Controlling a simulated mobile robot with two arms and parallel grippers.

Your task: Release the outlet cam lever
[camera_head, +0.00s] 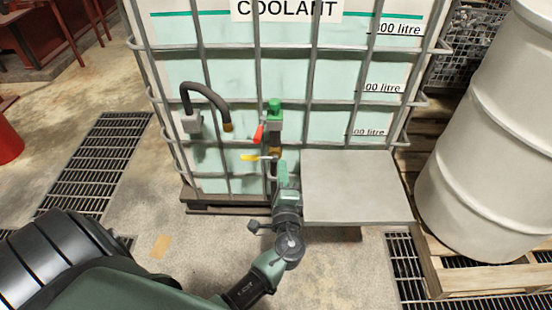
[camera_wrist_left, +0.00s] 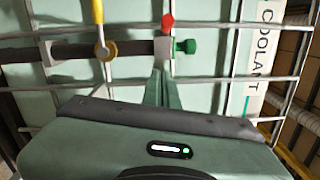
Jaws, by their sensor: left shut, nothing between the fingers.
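My left gripper (camera_head: 281,168) is shut and empty, in front of the tank's outlet fittings. In the left wrist view its closed fingertips (camera_wrist_left: 162,76) are just below the grey valve body, between the yellow and red levers; I cannot tell whether they touch it. The red lever (camera_head: 259,133) points left from the valve, and it also shows in the left wrist view (camera_wrist_left: 168,23). The yellow lever (camera_head: 249,158) sits below it, on a brass collar (camera_wrist_left: 106,50). Which one is the outlet cam lever is not clear. A green knob (camera_head: 274,105) tops the valve. My right gripper is not in view.
A caged coolant tank (camera_head: 222,70) stands behind the fittings. A grey shelf (camera_head: 352,185) projects right of my gripper. A black hose (camera_head: 208,92) hangs at the left. A pale drum (camera_head: 490,150) stands on a pallet at right. The floor at left is open beside a grate (camera_head: 98,165).

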